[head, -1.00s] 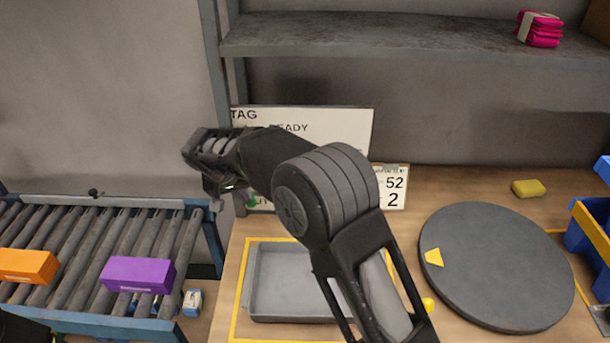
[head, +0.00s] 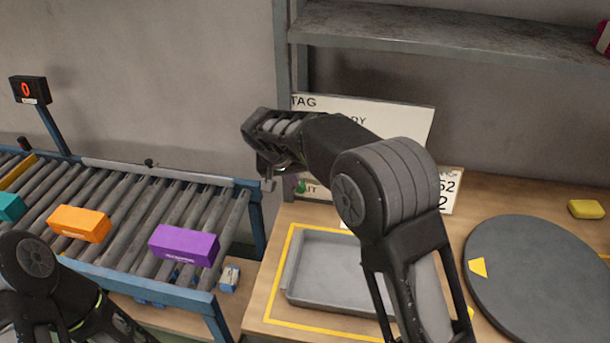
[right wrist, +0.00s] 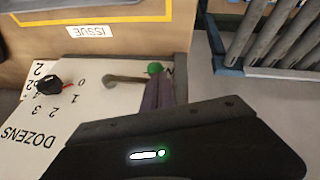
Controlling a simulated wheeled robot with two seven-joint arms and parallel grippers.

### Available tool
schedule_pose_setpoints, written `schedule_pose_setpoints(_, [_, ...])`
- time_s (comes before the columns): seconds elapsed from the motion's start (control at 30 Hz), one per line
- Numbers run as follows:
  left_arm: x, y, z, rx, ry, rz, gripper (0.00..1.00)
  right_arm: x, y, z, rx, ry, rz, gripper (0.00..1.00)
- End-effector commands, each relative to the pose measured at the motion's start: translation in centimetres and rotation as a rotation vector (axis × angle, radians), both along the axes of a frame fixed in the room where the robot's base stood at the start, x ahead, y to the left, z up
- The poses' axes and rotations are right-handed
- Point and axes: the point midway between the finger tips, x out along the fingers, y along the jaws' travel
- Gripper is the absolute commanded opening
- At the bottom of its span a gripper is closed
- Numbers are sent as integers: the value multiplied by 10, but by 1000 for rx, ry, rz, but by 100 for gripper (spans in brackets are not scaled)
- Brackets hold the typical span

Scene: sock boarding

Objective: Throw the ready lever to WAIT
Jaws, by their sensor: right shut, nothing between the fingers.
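The ready lever has a green knob (right wrist: 155,68) on a grey bent arm (right wrist: 122,79) in the right wrist view. The knob sits beside a letter W on the white panel (right wrist: 105,125). In the head view the panel (head: 405,118) shows TAG and part of READY, and the green knob (head: 302,186) lies just left of the letters IT. My right gripper (head: 268,182) is shut and empty, left of the knob. Its fingers (right wrist: 158,95) show close to the knob in the wrist view; contact is unclear. My left arm enters at lower left, its gripper out of frame.
A red and black dial (right wrist: 48,83) marked DOZENS is on the same panel. A grey tray (head: 335,270) lies on the bench below, with a round grey turntable (head: 540,270) to its right. A roller conveyor (head: 130,215) carries orange and purple boxes at left.

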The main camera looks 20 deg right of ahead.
Motion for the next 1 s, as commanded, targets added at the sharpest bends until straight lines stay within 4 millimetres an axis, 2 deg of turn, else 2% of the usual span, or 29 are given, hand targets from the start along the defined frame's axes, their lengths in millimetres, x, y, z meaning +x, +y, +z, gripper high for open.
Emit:
schedule_pose_setpoints(0.03, [0,0,8,2,2,1,61,2,-4,16,1,-7,-2,0])
schedule_pose_setpoints(0.1, [-1,1,14,3,4,2,61,3,-9,31,2,-13,1,0])
schedule_pose_setpoints(0.13, [-1,1,11,3,4,2,61,4,-6,32,2,-15,4,0])
schedule_pose_setpoints(0.2, [-1,1,2,3,2,1,61,3,12,34,1,-17,7,0])
schedule_pose_setpoints(0.5, [1,0,-6,-2,-3,0,61,1,64,64,1,-19,4,0])
schedule_pose_setpoints(0.7, [1,0,-7,-3,-3,-1,61,-1,79,73,0,-18,3,0])
schedule_pose_setpoints(1.0, [1,0,-7,-3,-3,-1,61,-1,80,75,0,-18,3,0])
